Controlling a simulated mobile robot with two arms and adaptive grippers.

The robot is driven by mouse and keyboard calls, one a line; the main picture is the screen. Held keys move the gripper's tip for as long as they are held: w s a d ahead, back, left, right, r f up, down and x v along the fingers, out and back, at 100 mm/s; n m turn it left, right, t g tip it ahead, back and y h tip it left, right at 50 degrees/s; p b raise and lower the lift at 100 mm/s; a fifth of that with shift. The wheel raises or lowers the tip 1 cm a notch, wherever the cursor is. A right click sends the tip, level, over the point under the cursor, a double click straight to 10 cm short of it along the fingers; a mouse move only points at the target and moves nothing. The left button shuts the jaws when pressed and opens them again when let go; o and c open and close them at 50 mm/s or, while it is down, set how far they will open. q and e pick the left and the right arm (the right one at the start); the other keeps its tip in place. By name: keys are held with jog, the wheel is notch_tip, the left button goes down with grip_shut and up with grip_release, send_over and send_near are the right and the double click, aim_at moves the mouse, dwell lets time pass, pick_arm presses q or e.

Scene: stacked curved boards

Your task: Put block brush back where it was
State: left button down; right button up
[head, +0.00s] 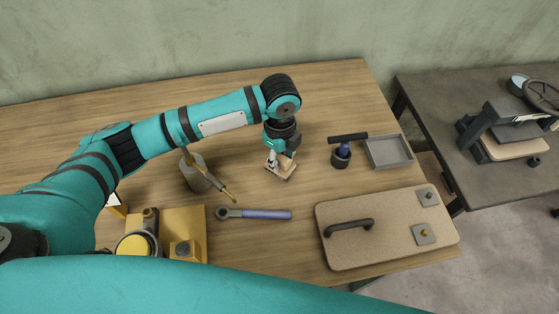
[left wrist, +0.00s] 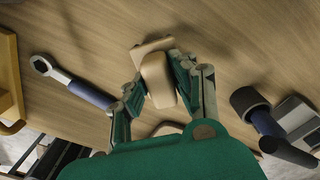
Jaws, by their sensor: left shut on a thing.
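The block brush (head: 284,171) is a small tan wooden piece near the middle of the table in the head view. My left gripper (head: 281,157) points down over it and is shut on it. In the left wrist view, a rounded tan grip of the brush (left wrist: 157,78) sits between the two fingers of my left gripper (left wrist: 158,90). My right gripper is not in view.
A blue-handled wrench (head: 262,214) lies in front. A grey pot with a brush (head: 195,175) stands left. A dark-headed tool in a holder (head: 342,155) and a grey tray (head: 390,151) are right. A board with a handle (head: 380,247) lies front right. Table behind is clear.

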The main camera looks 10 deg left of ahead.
pick_arm(q)
notch_tip(320, 180, down, 2)
jog(key=shift+f, duration=0.3)
jog(key=c, duration=1.4)
grip_release()
jog(key=o, duration=0.3)
jog(key=shift+o, duration=0.2)
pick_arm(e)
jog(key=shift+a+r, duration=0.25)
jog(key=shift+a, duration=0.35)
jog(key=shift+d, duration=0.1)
